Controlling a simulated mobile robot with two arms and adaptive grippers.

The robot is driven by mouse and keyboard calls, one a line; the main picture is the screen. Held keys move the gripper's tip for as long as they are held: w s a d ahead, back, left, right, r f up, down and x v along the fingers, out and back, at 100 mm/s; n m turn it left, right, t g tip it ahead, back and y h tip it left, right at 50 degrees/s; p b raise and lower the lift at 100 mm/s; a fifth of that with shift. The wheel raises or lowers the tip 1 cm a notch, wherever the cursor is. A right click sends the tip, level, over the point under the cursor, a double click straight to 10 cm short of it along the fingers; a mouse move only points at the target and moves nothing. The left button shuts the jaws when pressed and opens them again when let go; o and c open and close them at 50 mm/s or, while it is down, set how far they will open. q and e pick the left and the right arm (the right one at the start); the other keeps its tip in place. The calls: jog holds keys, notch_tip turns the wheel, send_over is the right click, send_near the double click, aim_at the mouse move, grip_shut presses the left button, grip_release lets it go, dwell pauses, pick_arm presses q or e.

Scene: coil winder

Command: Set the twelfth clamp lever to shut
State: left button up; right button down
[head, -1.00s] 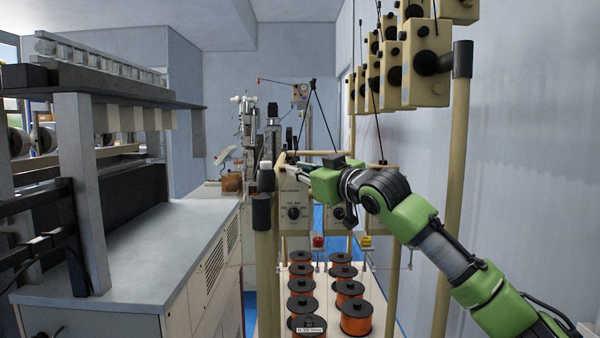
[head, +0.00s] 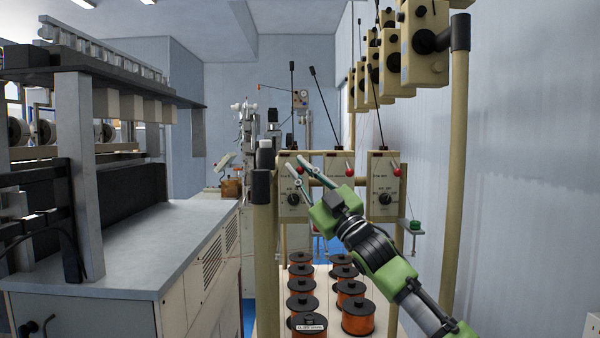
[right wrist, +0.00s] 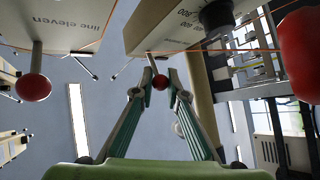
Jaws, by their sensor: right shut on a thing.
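Cream tension boxes stand in a row on a rail in the head view, each with a dial and a red-knobbed clamp lever. My right gripper (head: 302,162) reaches up to the left box (head: 286,183). In the right wrist view its two fingers are shut on a small red lever knob (right wrist: 160,82) under the middle box (right wrist: 185,24). The neighbouring box (right wrist: 75,30) reads "line eleven", and its red knob (right wrist: 33,87) hangs free. The held box's line label is not readable. My left gripper is not in view.
Other red knobs sit close by on the middle (head: 349,173) and right (head: 397,171) boxes. A large red knob (right wrist: 304,55) is near the wrist camera. Copper wire spools (head: 358,317) stand below, a grey bench (head: 150,250) to the left, a post (head: 458,160) to the right.

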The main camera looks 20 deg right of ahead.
jog(key=shift+w+f+n+y, duration=0.2)
jog(key=shift+f+n+y, duration=0.25)
jog(key=shift+n+y, duration=0.35)
jog(key=shift+n, duration=0.3)
jog(key=c, duration=2)
grip_release()
jog(key=shift+w, duration=0.1)
